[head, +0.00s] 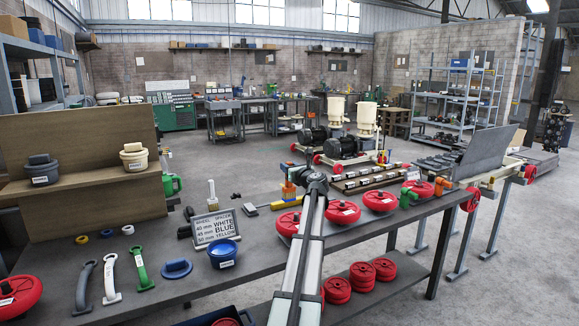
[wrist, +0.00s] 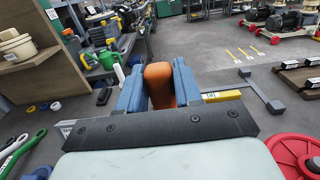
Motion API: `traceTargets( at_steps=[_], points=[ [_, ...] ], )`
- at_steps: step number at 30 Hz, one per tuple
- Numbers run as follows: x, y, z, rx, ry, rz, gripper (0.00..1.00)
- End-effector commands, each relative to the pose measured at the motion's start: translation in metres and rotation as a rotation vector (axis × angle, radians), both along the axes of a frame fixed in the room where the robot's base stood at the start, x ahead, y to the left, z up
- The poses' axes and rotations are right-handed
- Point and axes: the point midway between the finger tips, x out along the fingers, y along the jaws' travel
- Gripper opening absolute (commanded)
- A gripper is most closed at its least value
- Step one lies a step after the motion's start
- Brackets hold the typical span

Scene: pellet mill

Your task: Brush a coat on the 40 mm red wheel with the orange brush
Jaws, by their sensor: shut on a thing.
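My gripper (head: 296,178) is above the bench, behind the row of red wheels. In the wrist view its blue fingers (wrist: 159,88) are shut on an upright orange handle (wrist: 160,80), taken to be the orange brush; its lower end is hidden. Red wheels lie along the bench: one (head: 288,224) beside my arm, others (head: 343,213) (head: 380,201) (head: 420,188) to the right, one (head: 18,296) at far left. Their sizes are not readable. A sign (head: 214,228) pairs 40 mm with white, 45 mm with blue, 50 mm with yellow. An open blue pot (head: 223,254) stands before it.
A blue lid (head: 176,268) and grey, white and green handled tools (head: 110,280) lie at left. A yellow-handled tool (head: 285,204) lies near my gripper.

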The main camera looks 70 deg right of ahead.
Motion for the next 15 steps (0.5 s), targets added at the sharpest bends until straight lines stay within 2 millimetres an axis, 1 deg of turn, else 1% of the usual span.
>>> traceTargets(
  at_steps=[9,15],
  points=[
    [0.0,0.0,-0.03,0.001,-0.001,-0.001,0.0],
    [0.0,0.0,-0.045,-0.001,-0.001,-0.001,0.0]
  ],
)
